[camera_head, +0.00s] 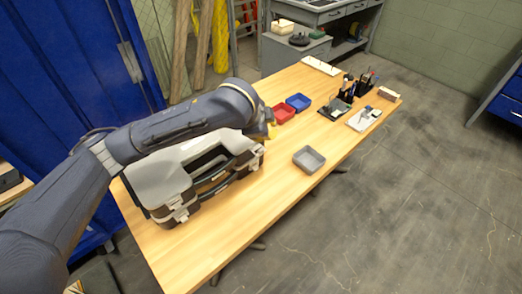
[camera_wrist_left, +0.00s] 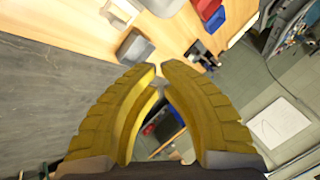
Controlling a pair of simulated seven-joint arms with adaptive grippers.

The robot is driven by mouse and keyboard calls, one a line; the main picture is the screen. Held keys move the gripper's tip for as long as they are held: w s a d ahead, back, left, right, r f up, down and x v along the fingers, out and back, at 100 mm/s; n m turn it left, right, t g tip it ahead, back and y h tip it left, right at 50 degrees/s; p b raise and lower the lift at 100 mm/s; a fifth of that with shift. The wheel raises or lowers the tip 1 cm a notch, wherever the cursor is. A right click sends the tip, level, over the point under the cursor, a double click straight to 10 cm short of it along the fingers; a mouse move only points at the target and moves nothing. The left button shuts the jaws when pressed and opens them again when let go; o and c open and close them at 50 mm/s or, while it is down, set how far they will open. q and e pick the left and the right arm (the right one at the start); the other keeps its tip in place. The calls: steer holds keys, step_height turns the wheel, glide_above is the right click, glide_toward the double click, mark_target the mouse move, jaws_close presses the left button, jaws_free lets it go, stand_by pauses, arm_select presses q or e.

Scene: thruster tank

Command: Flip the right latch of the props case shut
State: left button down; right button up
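The props case (camera_head: 170,177) stands at the left end of the table, with a pale grey top, a dark base and a dark front handle. Its right latch (camera_head: 257,153) is a small pale piece at the front right corner. Its flap position is too small to tell. Another pale latch (camera_head: 180,212) is at the front left corner. My left arm crosses above the case and hides part of its top. My left gripper (camera_head: 271,123) is just beyond the case's right end, above the table. In the left wrist view its yellow fingers (camera_wrist_left: 160,70) nearly meet at the tips, with nothing between them.
A grey tray (camera_head: 309,159) lies right of the case; a red tray (camera_head: 284,112) and a blue tray (camera_head: 298,102) lie behind it. Pen holders (camera_head: 347,86) and small items stand at the far end. The table (camera_head: 240,215) is clear in front of the case.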

mark_target(263, 148)
arm_select(q)
steer(key=shift+w+a+f, duration=0.15)
steer(key=shift+f, duration=1.35)
steer(key=shift+w+a+f, duration=0.1)
steer(key=shift+w+f, duration=0.05)
steer(key=shift+f, duration=1.3)
steer(key=shift+f, duration=0.2)
steer(key=shift+f, duration=0.25)
steer(key=shift+w+a+f, duration=0.1)
steer(key=shift+a+f, duration=0.05)
steer(key=shift+f, duration=0.8)
steer(key=shift+w+a+f, duration=0.1)
steer(key=shift+f, duration=0.8)
stand_by(1.3)
steer(key=shift+r, duration=0.1)
steer(key=shift+r, duration=0.45)
steer(key=shift+s+d+r, duration=0.1)
steer(key=shift+r, duration=0.8)
steer(key=shift+s+d+r, duration=0.1)
steer(key=shift+r, duration=0.75)
